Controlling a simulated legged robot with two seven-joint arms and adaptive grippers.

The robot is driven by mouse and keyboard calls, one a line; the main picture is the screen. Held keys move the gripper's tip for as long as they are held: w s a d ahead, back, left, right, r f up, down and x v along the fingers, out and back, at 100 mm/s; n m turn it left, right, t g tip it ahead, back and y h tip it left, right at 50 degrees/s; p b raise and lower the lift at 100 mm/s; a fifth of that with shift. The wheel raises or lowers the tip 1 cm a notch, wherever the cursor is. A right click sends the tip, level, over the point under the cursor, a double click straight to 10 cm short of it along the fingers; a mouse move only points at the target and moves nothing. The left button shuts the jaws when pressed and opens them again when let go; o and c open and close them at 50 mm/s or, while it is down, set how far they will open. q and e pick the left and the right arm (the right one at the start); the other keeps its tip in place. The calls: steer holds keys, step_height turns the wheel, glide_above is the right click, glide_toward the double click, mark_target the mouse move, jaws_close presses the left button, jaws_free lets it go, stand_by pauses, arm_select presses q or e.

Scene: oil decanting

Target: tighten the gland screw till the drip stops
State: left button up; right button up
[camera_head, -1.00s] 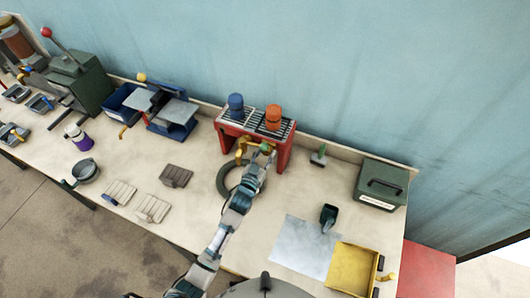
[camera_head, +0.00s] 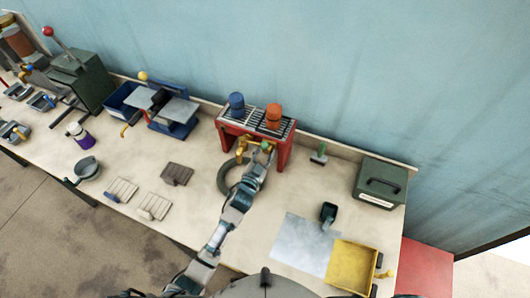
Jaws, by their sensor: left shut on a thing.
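A red stand (camera_head: 284,157) with a slatted top stands at the back of the bench. A blue container (camera_head: 236,103) and an orange container (camera_head: 273,115) sit on top. A brass tap (camera_head: 241,148) shows at its front. My left gripper (camera_head: 264,154) is at the stand's front, right of this tap, shut on a small green-topped piece (camera_head: 266,146). The fingers hide most of that piece, and I cannot tell whether it is the gland screw. Any drip is too small to see. My right gripper is not in view.
A dark ring (camera_head: 225,178) lies on the bench left of my wrist. A yellow tray (camera_head: 352,268), a grey sheet (camera_head: 303,243) and a dark scoop (camera_head: 328,214) lie to the right. A green case (camera_head: 380,184) stands at the back right. A blue scale-like stand (camera_head: 178,128) stands left.

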arm_select(q)
steer(key=o, duration=1.1)
steer(key=shift+d, duration=0.1)
steer(key=shift+o, duration=0.2)
steer(key=shift+s, duration=0.1)
steer(key=v, duration=1.1)
steer(key=shift+s+a, duration=0.25)
steer(key=shift+s, duration=0.05)
steer(key=shift+f, duration=0.2)
